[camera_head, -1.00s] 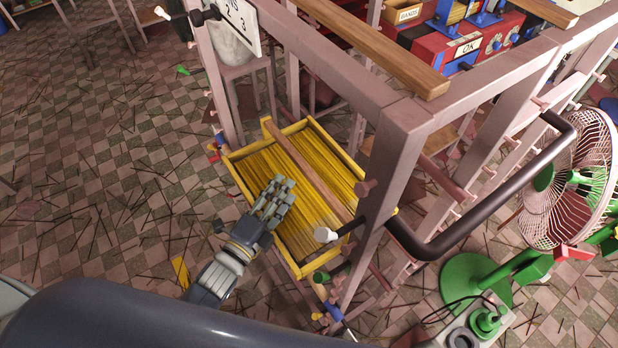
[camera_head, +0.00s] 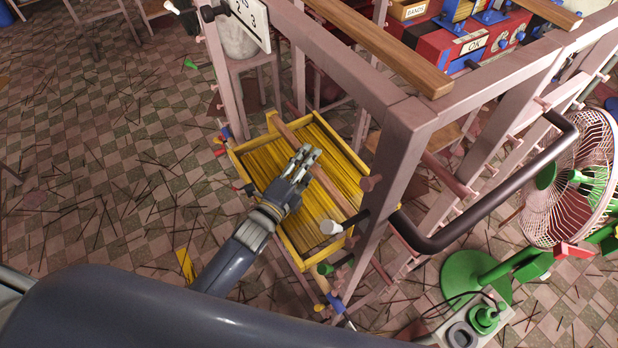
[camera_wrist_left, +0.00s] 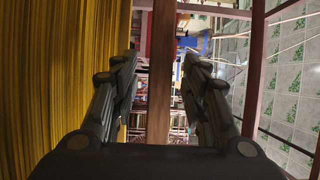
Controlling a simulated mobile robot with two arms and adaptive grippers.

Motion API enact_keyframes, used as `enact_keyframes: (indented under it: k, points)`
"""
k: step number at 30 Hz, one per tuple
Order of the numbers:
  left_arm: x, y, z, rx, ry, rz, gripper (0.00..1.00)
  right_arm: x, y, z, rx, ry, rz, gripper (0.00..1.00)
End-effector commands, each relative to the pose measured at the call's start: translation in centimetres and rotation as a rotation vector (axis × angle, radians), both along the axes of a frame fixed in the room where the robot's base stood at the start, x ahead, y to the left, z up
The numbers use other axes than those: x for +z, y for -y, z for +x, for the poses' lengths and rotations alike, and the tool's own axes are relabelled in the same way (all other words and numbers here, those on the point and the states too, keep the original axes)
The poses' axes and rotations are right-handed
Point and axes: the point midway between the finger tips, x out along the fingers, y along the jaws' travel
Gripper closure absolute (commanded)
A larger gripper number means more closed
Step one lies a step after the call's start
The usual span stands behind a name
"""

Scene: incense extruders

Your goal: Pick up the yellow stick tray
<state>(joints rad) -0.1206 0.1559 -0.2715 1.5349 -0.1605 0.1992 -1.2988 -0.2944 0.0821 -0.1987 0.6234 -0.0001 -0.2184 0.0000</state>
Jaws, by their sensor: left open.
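The yellow stick tray (camera_head: 318,259) sits in a rack, filled with long yellow sticks, with a wooden bar (camera_head: 329,187) running across its top. My left gripper (camera_head: 307,155) is over the tray at the bar, open, its fingers pointing away from the arm. In the left wrist view, the wooden bar (camera_wrist_left: 161,75) runs between the two spread fingers of the left gripper (camera_wrist_left: 159,62), and the yellow sticks (camera_wrist_left: 60,70) fill the left side. Whether the fingers touch the bar cannot be told. My right gripper is not in view.
Thick rack posts (camera_head: 392,165) and a dark curved handle (camera_head: 470,225) stand right of the tray. A green fan (camera_head: 572,190) is at the far right. A red machine (camera_head: 470,40) stands behind. The tiled floor at left is strewn with thin sticks.

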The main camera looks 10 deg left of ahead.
Motion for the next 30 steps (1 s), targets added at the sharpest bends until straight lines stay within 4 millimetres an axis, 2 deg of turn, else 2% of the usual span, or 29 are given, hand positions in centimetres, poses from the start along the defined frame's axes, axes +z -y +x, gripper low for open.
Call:
enact_keyframes:
  k: [3, 9, 21, 26, 30]
  points:
    - [0.0, 0.0, 0.0, 0.000, -0.001, 0.000, 0.58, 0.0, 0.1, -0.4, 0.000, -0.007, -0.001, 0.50]
    - [0.0, 0.0, -0.1, 0.000, -0.001, -0.001, 1.00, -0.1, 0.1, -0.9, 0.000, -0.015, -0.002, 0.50]
    - [0.6, 0.0, 0.0, 0.000, 0.004, -0.001, 1.00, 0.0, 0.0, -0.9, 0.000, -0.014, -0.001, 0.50]
    - [2.7, 0.0, 0.0, -0.001, 0.008, -0.003, 1.00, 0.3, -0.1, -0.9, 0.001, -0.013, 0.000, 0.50]
    - [5.3, 0.0, 0.0, -0.002, 0.008, -0.001, 1.00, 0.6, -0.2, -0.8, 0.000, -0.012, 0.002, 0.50]
